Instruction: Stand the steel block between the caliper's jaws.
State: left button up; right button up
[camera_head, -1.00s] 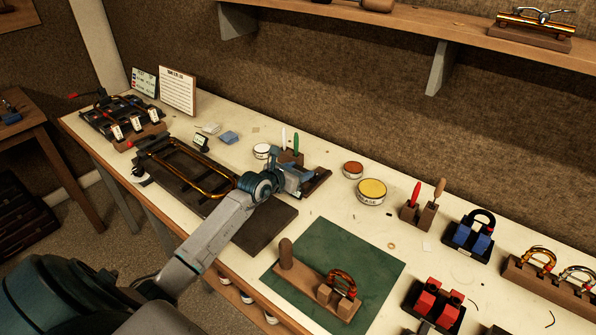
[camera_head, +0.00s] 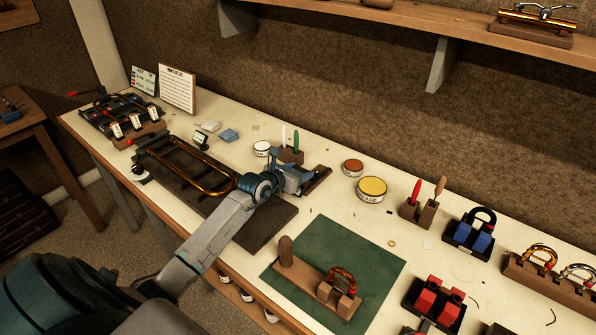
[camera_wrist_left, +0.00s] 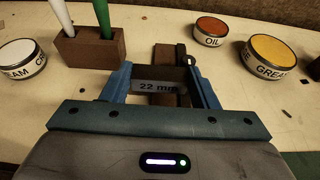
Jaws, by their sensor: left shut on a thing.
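My left gripper (camera_head: 292,180) is over the bench, just past the right end of the dark slide board. In the left wrist view its two blue fingers (camera_wrist_left: 160,78) are shut on a grey steel block (camera_wrist_left: 157,87) marked "22 mm". A brown wooden piece (camera_wrist_left: 166,57) with a dark metal part (camera_wrist_left: 186,62) lies just beyond the block. It also shows in the head view as a dark strip (camera_head: 319,180). This may be the caliper on its base; its jaws cannot be made out. The block is hidden by the gripper in the head view. My right gripper is out of view.
A brown holder (camera_wrist_left: 90,48) with white and green sticks stands close by the left finger. The white tin (camera_head: 262,149), oil tin (camera_head: 353,168) and grease tin (camera_head: 371,189) are near. A brass slide (camera_head: 205,175) lies on the dark board. A green mat (camera_head: 385,255) lies to the right.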

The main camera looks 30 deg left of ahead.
pick_arm(q)
jog(key=shift+f+b, duration=0.8)
jog(key=shift+f, duration=0.45)
jog(key=shift+p, duration=0.6)
dwell(0.5)
jog(key=shift+f, duration=0.15)
jog(key=o, duration=1)
jog(key=shift+o, duration=1.2)
jog(key=shift+s, duration=0.1)
